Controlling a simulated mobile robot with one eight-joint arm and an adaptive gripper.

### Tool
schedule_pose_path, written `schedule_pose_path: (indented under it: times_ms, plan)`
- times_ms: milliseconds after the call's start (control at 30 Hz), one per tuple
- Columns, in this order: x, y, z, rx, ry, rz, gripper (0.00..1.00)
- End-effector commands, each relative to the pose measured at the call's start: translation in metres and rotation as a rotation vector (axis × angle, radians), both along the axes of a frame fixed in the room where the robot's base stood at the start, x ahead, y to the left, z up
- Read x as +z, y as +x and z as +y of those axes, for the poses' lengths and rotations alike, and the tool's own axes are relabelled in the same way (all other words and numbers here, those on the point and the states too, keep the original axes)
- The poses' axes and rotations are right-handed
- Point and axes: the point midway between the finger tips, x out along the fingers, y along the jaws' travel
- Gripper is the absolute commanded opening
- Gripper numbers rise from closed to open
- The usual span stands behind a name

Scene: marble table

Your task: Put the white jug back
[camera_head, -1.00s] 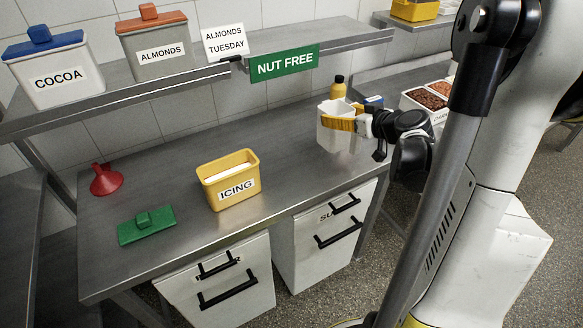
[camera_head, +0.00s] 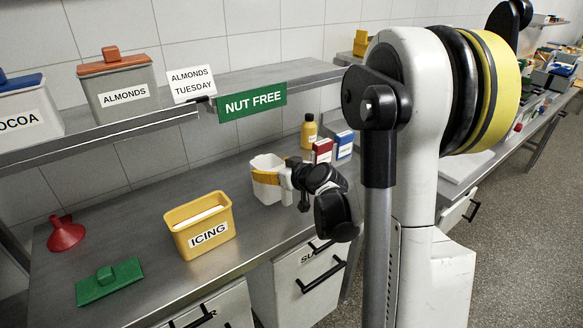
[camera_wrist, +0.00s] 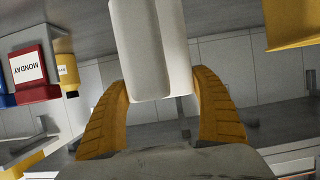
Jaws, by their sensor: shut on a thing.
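The white jug (camera_head: 267,181) is in my gripper, over the right part of the steel table (camera_head: 150,265), to the right of the yellow ICING tub. My gripper (camera_wrist: 158,88) has its yellow fingers on both sides of the jug, shut on it. In the wrist view the white jug (camera_wrist: 150,40) stands between the fingers and runs out of the top of the picture. In the head view a yellow finger (camera_head: 262,177) crosses the jug's side. I cannot tell whether the jug's base touches the table.
The ICING tub (camera_head: 200,227) is open. A green lid (camera_head: 108,283) and a red funnel (camera_head: 66,235) lie to the left. A yellow bottle (camera_head: 309,132), red box (camera_head: 322,151) and blue box (camera_head: 344,145) stand behind the jug. A shelf with a NUT FREE sign (camera_head: 253,103) hangs above.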

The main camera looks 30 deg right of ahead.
Motion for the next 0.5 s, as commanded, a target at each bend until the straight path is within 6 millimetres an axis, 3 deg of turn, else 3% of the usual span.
schedule_pose_path:
  times_ms: [33,133,500]
  plan:
    - [-0.015,-0.001,-0.002,-0.003,-0.001,0.000,0.36]
    - [-0.027,-0.002,-0.003,-0.003,0.000,0.000,0.36]
    - [-0.033,-0.002,-0.003,-0.001,-0.001,0.002,0.36]
